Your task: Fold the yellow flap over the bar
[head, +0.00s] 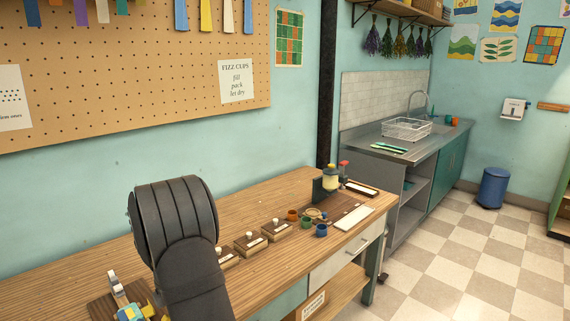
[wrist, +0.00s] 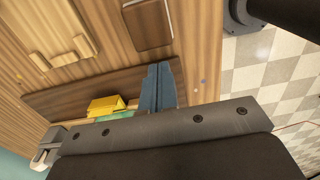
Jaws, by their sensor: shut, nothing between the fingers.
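In the wrist view the yellow flap (wrist: 106,104) stands raised beside a green strip (wrist: 114,116), which may be part of the bar. A blue flap (wrist: 158,86) lies to its right on a dark wooden board (wrist: 68,97). In the head view yellow (head: 150,311) and blue (head: 127,314) pieces show at the bottom left, partly cut off and beside my arm. My gripper (wrist: 165,128), a dark grey bolted part, fills the lower wrist view close to the flaps and covers the rest of the bar. It is shut and empty. Its fingertips are not clear.
A white-grey fitting (wrist: 47,147) stands at the board's end. Several small wooden blocks with white knobs (head: 250,240) sit along the bench (head: 120,255). Small cups (head: 306,222) and a yellow bottle (head: 330,178) stand farther right.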

